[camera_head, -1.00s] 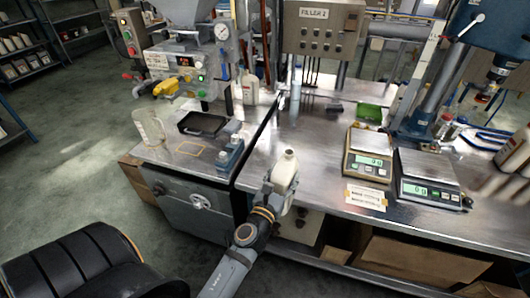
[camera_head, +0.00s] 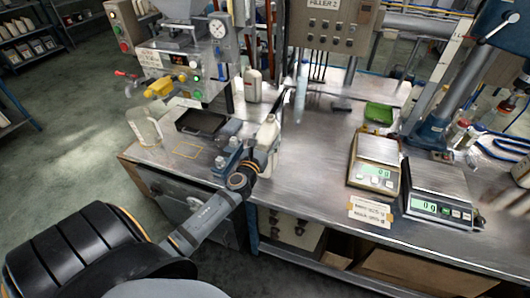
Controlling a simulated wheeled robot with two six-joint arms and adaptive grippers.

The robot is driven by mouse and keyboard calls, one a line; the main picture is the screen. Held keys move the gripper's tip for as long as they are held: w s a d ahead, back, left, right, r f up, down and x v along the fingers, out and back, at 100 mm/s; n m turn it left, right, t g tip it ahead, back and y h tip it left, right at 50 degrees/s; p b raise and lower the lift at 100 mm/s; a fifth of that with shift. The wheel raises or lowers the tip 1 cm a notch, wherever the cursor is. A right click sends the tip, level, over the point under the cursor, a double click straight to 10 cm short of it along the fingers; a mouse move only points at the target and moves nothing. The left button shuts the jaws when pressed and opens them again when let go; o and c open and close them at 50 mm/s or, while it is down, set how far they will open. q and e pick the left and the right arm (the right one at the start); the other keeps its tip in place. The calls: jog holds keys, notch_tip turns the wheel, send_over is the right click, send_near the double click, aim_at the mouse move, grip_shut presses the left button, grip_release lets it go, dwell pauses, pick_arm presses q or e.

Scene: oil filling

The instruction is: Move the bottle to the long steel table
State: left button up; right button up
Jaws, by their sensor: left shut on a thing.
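A white bottle (camera_head: 268,132) is upright in my left gripper (camera_head: 265,150), whose arm comes in from the lower left. My gripper is shut around the bottle's lower part and partly hides it. The bottle shows in front of the left end of the long steel table (camera_head: 315,170), near the seam with the filling machine's bench. I cannot tell whether its base touches the steel. My right gripper is out of view.
A clear jug (camera_head: 144,127) and a black tray (camera_head: 201,124) are on the filling machine's bench (camera_head: 165,155). Another pale bottle (camera_head: 252,85) stands behind. Bare steel lies between.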

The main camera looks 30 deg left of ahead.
pick_arm(q)
notch_tip(320, 180, down, 6)
jog(key=w+a+b, duration=0.1)
jog(key=b, duration=0.2)
jog(key=shift+a, duration=0.25)
jog(key=o, duration=1.3)
jog(key=shift+r, duration=0.1)
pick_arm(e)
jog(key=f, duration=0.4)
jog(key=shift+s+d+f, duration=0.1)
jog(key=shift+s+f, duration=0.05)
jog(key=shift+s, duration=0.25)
